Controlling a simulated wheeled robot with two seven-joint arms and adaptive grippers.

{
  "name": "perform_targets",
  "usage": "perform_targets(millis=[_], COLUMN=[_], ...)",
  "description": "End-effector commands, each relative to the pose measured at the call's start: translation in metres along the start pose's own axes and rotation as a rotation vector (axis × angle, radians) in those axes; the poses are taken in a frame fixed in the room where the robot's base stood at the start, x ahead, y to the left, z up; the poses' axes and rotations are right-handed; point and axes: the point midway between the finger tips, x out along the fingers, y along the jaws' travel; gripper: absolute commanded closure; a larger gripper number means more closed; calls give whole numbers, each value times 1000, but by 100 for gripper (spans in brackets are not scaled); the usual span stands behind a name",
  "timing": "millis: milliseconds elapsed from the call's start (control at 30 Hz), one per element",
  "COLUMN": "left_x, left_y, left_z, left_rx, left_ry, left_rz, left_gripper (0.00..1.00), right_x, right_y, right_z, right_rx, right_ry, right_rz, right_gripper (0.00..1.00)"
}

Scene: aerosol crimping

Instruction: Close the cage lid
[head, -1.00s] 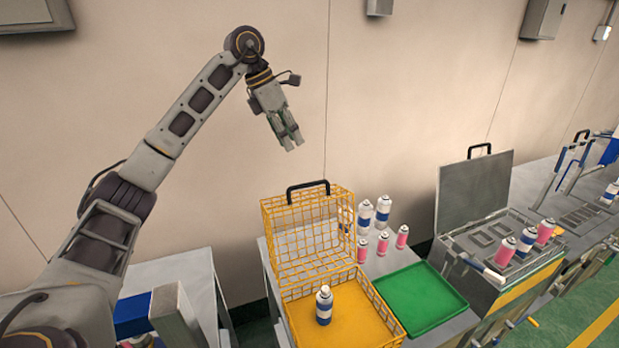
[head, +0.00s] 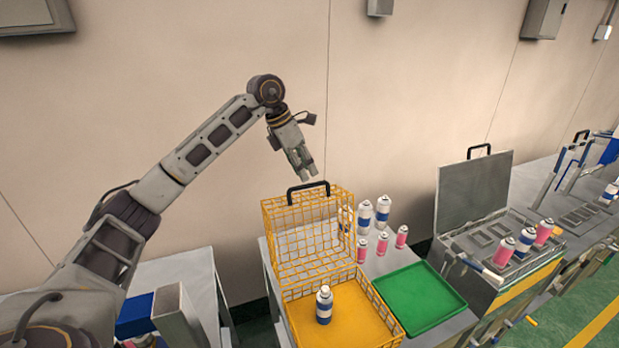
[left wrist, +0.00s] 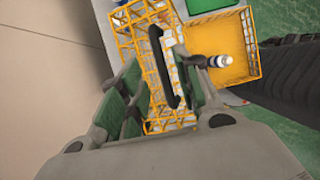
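The yellow wire cage (head: 390,327) stands on a table with its lid (head: 290,233) raised upright at the back. A black handle (head: 308,190) tops the lid; it also shows in the left wrist view (left wrist: 163,68). A white and blue spray can (head: 324,306) stands inside the cage, and it shows in the left wrist view too (left wrist: 220,61). My left gripper (head: 309,178) is just above the handle, pointing down, apart or barely apart from it. My right gripper is not in view.
A green tray (head: 418,302) lies right of the cage. Several pink and blue cans (head: 383,208) stand behind it. A grey case with an open lid (head: 473,195) is further right. The wall (head: 400,110) is close behind the tables.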

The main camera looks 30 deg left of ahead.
Motion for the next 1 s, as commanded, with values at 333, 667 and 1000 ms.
perform_targets(millis=[333, 667, 1000], left_x=[35, 42, 42], left_y=[0, 0, 0], left_z=[0, 0, 0], left_rx=[0, 1, 1], left_ry=[1, 0, 0], left_rz=[0, 1, 0], left_gripper=[66, 66, 95], right_x=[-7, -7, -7], right_y=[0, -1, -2], right_z=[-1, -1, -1], right_rx=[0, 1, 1], right_ry=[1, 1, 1], right_rz=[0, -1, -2], right_gripper=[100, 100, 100])
